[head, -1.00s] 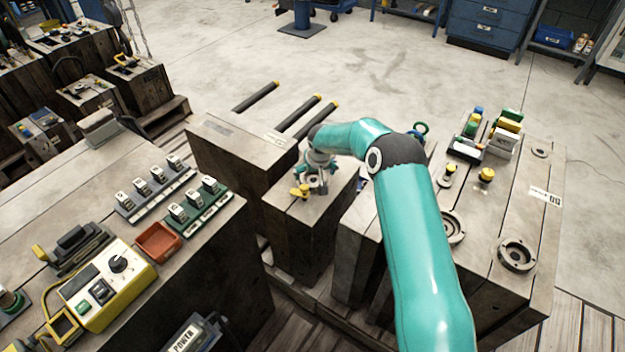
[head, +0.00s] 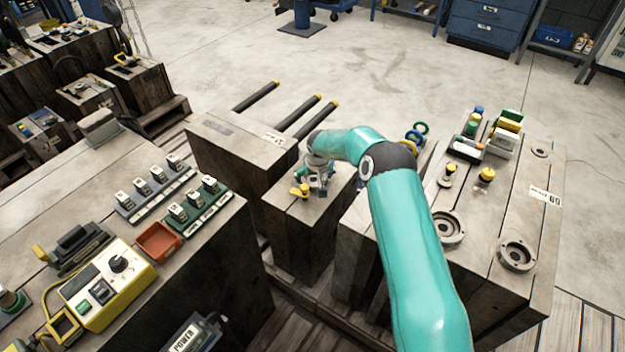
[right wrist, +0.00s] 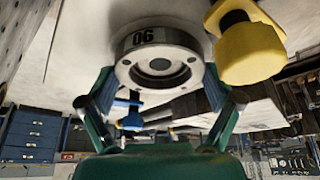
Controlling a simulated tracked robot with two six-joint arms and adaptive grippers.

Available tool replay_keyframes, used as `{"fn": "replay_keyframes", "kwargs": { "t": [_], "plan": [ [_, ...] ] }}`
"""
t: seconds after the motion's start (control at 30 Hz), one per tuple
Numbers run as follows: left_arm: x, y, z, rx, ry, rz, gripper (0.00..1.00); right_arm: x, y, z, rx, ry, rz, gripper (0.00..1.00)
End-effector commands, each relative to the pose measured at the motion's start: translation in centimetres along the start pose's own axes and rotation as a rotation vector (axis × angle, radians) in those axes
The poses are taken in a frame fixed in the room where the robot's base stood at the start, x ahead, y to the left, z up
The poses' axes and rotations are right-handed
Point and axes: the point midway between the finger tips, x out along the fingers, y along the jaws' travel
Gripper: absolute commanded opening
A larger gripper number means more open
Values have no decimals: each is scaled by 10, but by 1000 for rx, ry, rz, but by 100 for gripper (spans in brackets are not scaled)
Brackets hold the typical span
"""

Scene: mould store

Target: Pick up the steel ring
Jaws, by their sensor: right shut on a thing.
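The steel ring (right wrist: 160,66) is a thick grey ring with bolt holes, a round centre and a dark number plate on its side. It fills the middle of the right wrist view. My right gripper (right wrist: 159,90) has a finger on each side of it and is shut on it. In the head view my right gripper (head: 318,182) points down at the top of the middle wooden block (head: 292,222). The ring is largely hidden there by the gripper. My left gripper is out of view.
A yellow knob (head: 299,190) stands close beside the gripper; this yellow knob (right wrist: 248,45) looms right of the ring in the wrist view. Two other round flanges (head: 517,253) lie on the right block. Coloured loops (head: 413,135) stand behind my arm.

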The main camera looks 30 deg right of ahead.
Motion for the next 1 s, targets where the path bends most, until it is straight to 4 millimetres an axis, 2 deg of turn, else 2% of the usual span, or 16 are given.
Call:
{"fn": "replay_keyframes", "kwargs": {
  "t": [0.27,0.47,0.67,1.0],
  "plan": [
    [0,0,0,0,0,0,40,-4,0,-3,0,4,0,28],
    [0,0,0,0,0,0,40,-19,0,-10,0,7,-1,28],
    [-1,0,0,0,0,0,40,-53,0,-24,1,9,0,28],
    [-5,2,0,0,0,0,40,-138,-1,-59,1,9,-2,28]
  ]
}}
